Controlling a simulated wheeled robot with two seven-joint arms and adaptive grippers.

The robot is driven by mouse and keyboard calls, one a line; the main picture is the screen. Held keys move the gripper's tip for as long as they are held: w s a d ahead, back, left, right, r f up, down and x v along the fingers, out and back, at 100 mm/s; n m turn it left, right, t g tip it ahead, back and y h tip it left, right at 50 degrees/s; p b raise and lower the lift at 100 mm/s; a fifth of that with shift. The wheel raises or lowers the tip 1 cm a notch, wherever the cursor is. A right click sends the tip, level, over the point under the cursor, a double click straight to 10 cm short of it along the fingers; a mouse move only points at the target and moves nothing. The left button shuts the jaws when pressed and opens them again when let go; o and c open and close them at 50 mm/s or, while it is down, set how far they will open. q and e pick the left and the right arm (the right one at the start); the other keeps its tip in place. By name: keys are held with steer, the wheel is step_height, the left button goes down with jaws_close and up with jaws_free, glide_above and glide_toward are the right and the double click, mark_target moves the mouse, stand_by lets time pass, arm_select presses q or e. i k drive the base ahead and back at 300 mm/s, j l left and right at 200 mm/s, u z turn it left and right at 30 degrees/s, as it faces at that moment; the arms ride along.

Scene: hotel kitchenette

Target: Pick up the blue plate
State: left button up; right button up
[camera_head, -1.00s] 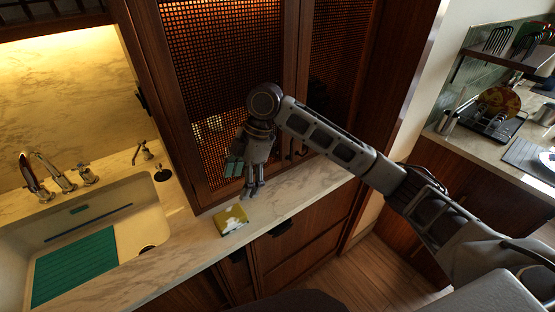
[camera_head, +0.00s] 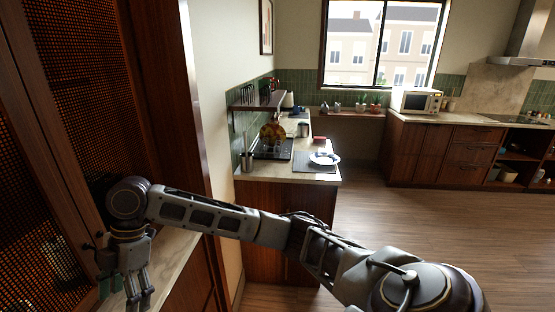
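A small plate with blue and white on it (camera_head: 324,158) lies on a dark mat near the front right corner of the counter past the cabinet. My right arm crosses the lower part of the head view from the right. My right gripper (camera_head: 139,297) hangs at the lower left beside the wooden cabinet, far to the left of the plate and nearer to me. Its fingers point down and look apart with nothing between them; the tips are near the frame's bottom edge. My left gripper is not in view.
A dish rack (camera_head: 271,149) with an orange-patterned plate (camera_head: 272,131) stands left of the blue and white plate. A wall end (camera_head: 216,100) and the tall mesh-door cabinet (camera_head: 160,90) stand at the left. The wooden floor (camera_head: 420,225) to the right is open. A microwave (camera_head: 416,101) sits on the far counter.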

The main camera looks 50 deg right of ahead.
mark_target(320, 158)
steer(key=z, duration=2)
